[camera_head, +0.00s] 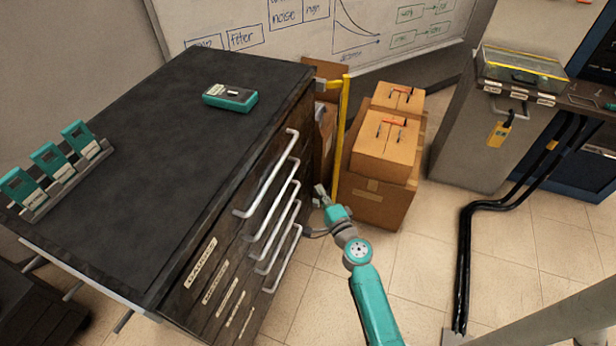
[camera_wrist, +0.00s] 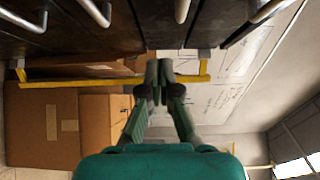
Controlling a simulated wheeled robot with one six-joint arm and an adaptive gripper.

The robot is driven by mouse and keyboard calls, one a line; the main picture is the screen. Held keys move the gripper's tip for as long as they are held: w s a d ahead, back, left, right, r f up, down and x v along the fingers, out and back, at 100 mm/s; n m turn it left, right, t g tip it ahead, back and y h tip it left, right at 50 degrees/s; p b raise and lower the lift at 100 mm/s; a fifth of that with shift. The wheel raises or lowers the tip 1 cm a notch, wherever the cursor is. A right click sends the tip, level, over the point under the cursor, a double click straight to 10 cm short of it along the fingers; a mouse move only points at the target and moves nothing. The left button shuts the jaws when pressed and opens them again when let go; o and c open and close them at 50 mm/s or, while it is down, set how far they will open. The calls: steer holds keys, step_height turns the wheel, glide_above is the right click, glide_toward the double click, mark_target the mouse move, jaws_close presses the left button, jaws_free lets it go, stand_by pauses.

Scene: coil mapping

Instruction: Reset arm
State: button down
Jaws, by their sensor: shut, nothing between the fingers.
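My gripper (camera_wrist: 160,72) is shut and empty in the wrist view, its two fingertips together. In the head view my gripper (camera_head: 320,192) is beside the right side of the drawer cabinet, near the lower ends of its long handles. My teal arm reaches up from the bottom of the head view. It looks apart from the boxes.
The dark cabinet (camera_head: 150,150) has several drawer handles (camera_head: 270,175) projecting near my gripper. A teal device (camera_head: 230,97) lies on top. Cardboard boxes (camera_head: 385,150) and a yellow post (camera_head: 342,135) stand just beyond. Black cables (camera_head: 465,250) cross the floor at right. Floor (camera_head: 420,240) between is clear.

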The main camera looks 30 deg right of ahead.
steer(key=shift+s, duration=0.15)
steer(key=s+a+f+n+g, duration=0.15)
steer(key=s+a+n, duration=0.3)
steer(key=s, duration=0.75)
steer(key=s+a+f+n+g, duration=0.15)
steer(key=s+a+n, duration=0.35)
steer(key=s, duration=0.7)
steer(key=s+a+r+n+y, duration=0.1)
steer(key=s+a+r+n, duration=0.2)
steer(key=s, duration=0.7)
steer(key=s+a+r+n+y, duration=0.1)
steer(key=s+a+r+n, duration=0.3)
steer(key=s+r+n, duration=0.3)
step_height(320, 180, up, 4)
steer(key=s, duration=0.2)
steer(key=shift+s+y, duration=0.35)
steer(key=shift+y, duration=0.05)
